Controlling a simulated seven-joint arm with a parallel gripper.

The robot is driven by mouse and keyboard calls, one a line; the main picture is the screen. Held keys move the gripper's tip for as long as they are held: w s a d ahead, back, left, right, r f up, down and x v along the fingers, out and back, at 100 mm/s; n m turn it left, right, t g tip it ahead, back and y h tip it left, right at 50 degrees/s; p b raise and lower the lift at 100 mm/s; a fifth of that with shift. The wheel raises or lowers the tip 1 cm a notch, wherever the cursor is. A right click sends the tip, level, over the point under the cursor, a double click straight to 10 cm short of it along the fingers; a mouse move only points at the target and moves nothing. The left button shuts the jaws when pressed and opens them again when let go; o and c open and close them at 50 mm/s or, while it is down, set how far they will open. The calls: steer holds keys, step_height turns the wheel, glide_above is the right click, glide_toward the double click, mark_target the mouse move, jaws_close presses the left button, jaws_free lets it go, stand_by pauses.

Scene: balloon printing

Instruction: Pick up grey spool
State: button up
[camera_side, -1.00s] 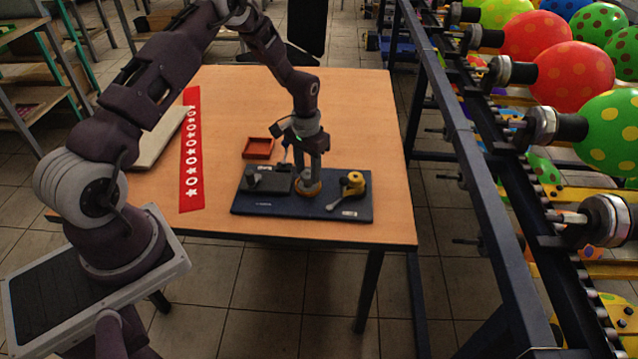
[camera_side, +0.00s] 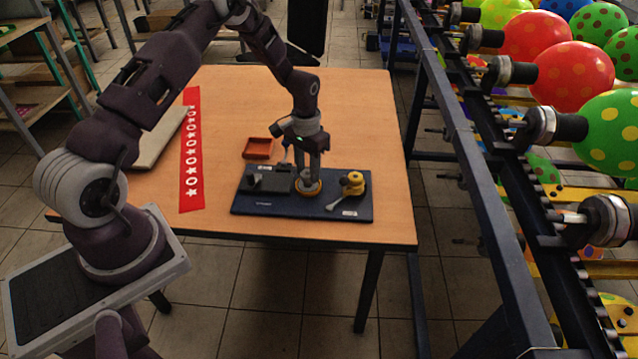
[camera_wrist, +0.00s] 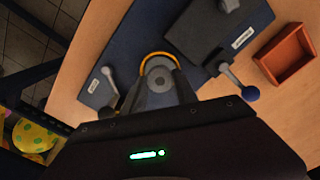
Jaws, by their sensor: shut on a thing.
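The grey spool (camera_wrist: 160,82) stands in a yellow ring (camera_wrist: 158,55) on the dark blue board, seen from above in the wrist view. My gripper (camera_side: 308,182) points straight down at it in the side view, with its fingers on either side of the spool. The fingers (camera_wrist: 159,92) are shut on the spool. In the side view the fingers mostly hide the spool, and the yellow ring shows around its foot. I see no clear gap between the spool and the ring.
The blue board (camera_side: 275,208) also carries a black block (camera_side: 270,180) to the left and a yellow knob (camera_side: 353,182) with a grey lever to the right. An orange tray (camera_side: 257,148) sits behind. A red strip with white stars (camera_side: 190,150) lies left. The table's back is clear.

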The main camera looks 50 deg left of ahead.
steer(key=shift+r, duration=0.2)
steer(key=shift+r, duration=0.35)
steer(key=shift+r, duration=0.1)
steer(key=shift+r, duration=3.05)
